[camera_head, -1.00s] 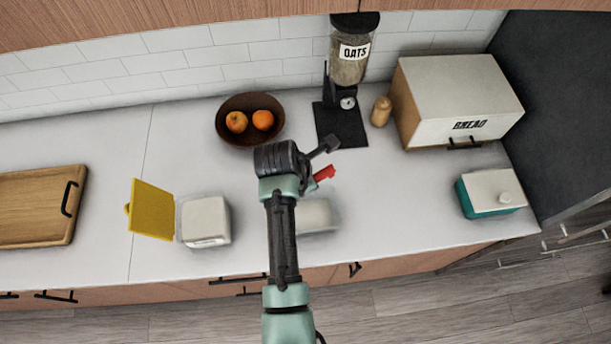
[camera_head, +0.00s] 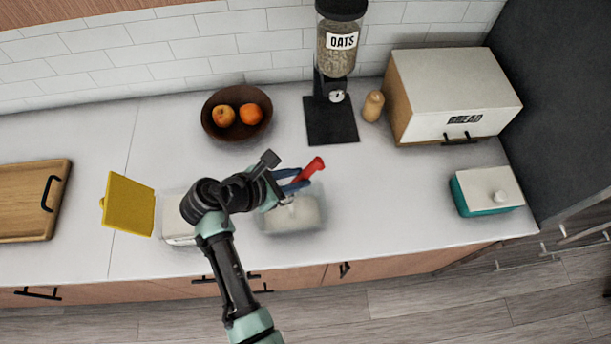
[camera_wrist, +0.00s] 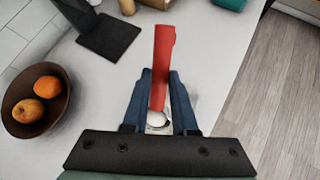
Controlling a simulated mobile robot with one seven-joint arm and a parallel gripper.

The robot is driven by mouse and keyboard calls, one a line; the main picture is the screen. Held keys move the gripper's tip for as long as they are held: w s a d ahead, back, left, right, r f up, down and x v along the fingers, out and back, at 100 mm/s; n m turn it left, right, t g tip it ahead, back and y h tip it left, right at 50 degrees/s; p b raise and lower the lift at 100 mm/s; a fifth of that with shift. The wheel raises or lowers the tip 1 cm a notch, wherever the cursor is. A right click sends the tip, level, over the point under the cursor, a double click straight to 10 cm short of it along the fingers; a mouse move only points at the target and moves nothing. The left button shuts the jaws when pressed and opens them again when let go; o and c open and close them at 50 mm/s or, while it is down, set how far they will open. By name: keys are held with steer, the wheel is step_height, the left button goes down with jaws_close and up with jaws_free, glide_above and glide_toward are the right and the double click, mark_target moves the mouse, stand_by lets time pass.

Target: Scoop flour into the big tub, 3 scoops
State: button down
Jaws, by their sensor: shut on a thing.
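My gripper (camera_head: 292,180) has its blue fingers closed around a red-handled scoop (camera_head: 311,168). In the wrist view the scoop's red handle (camera_wrist: 164,60) sticks out between the fingers (camera_wrist: 163,98), with a small pale part below it. The gripper is above the back edge of a clear tub (camera_head: 318,222) with whitish contents. I cannot tell whether the scoop touches the contents. A white box-shaped container (camera_head: 180,236) stands to the left, mostly hidden behind my arm. A yellow lid panel (camera_head: 128,205) stands tilted at its left side.
A brown bowl with two fruits (camera_head: 208,122), an oats dispenser (camera_head: 335,60), a wooden shaker (camera_head: 373,106) and a bread box (camera_head: 455,95) stand at the back. A teal box (camera_head: 486,192) is right, a cutting board (camera_head: 30,200) left.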

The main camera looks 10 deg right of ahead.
steer(key=shift+s+a+f+t+h+b, duration=0.15)
steer(key=shift+a+t+h+b, duration=0.1)
steer(key=shift+a+h+b, duration=0.3)
steer(key=shift+s+a+f+t+h+b, duration=0.15)
steer(key=shift+a+t+h+b, duration=0.2)
steer(key=shift+h, duration=0.3)
steer(key=shift+s+a+r+n+t+h+b, duration=0.1)
steer(key=shift+a+r+n+t+h+b, duration=0.1)
steer(key=shift+a+h+b, duration=0.25)
steer(key=shift+s+a+r+n+t+h+b, duration=0.1)
steer(key=shift+a+t+h+b, duration=0.1)
steer(key=shift+h+b, duration=0.4)
steer(key=shift+a+r+h+b, duration=0.2)
steer(key=shift+a+h+b, duration=0.15)
steer(key=shift+h, duration=0.1)
steer(key=shift+s, duration=0.1)
steer(key=shift+d+r, duration=0.1)
step_height(320, 180, up, 4)
steer(key=p, duration=0.4)
steer(key=shift+p, duration=0.35)
